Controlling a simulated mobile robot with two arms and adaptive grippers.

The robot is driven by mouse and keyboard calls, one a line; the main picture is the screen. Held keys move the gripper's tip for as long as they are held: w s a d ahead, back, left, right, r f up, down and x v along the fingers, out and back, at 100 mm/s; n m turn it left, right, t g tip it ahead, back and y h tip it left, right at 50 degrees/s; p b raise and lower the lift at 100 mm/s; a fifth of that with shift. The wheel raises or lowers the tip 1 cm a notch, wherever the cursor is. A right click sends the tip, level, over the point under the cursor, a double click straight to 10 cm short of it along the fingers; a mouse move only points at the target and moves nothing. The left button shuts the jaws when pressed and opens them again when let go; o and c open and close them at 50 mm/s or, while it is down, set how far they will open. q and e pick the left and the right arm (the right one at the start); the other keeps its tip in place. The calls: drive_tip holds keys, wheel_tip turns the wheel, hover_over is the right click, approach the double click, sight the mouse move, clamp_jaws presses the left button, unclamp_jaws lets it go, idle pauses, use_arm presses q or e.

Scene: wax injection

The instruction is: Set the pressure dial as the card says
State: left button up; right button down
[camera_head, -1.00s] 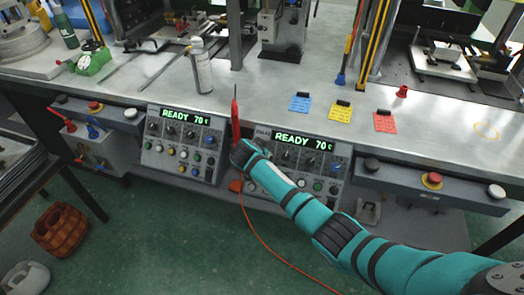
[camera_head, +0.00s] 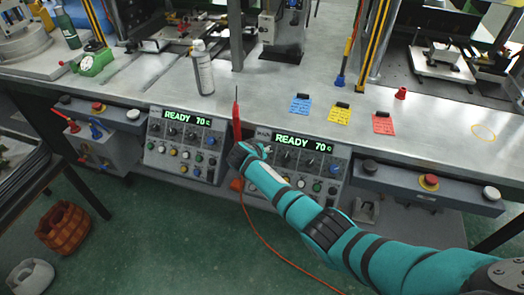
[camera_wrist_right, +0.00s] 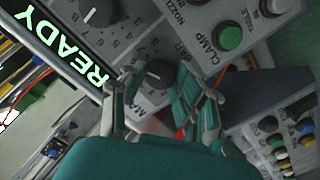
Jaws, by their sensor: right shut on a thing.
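My right gripper (camera_head: 256,149) is at the left part of the right control panel (camera_head: 322,175), whose display reads READY 70. In the right wrist view, the gripper's two fingers (camera_wrist_right: 160,88) are on either side of a dark round dial (camera_wrist_right: 160,73) and shut on it. The dial's scale is partly hidden by the fingers, so its setting cannot be read. A blue card (camera_head: 300,105), a yellow card (camera_head: 338,114) and a red card (camera_head: 384,124) lie on the bench; their writing is too small to read. My left gripper is not in view.
A left panel (camera_head: 158,158) also reads READY 70. A red tool (camera_head: 236,122) with an orange cable stands right by my right gripper. A spray can (camera_head: 202,72) is on the metal bench (camera_head: 440,130). Push buttons (camera_head: 429,182) line the bench front at right.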

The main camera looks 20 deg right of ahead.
drive_tip(key=n, duration=0.3)
drive_tip(key=shift+p, duration=0.4)
drive_tip(key=shift+a+n+p, duration=0.1)
drive_tip(key=shift+n+p, duration=0.2)
drive_tip(key=shift+n, duration=1.5)
drive_tip(key=c, duration=1)
unclamp_jaws()
drive_tip(key=v, duration=1.2)
drive_tip(key=shift+a+f, duration=0.2)
drive_tip(key=shift+f, duration=0.1)
